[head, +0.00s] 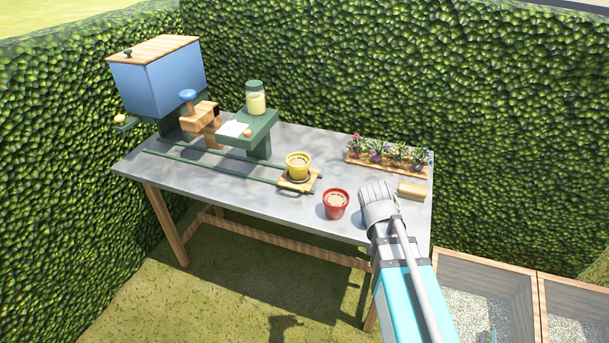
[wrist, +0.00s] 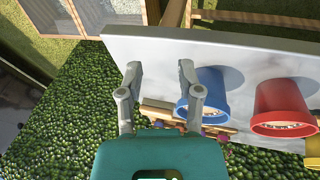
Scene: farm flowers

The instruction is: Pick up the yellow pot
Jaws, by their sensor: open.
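The yellow pot (head: 298,170), with soil in it, stands upright on a small wooden carriage (head: 311,184) at the front middle of the grey table. A yellow edge, likely the same pot, shows at the right border of the wrist view (wrist: 314,147). My gripper (head: 376,190) is over the table's front right part, to the right of the yellow pot and apart from it. In the wrist view its two fingers (wrist: 160,68) are spread with nothing between them.
A red pot (head: 336,205) stands between the yellow pot and my gripper. A blue pot (wrist: 208,90) stands beside the fingers in the wrist view. A flower tray (head: 352,159), a green stand (head: 262,142) and a blue hopper (head: 176,84) are farther back on the table (head: 225,185).

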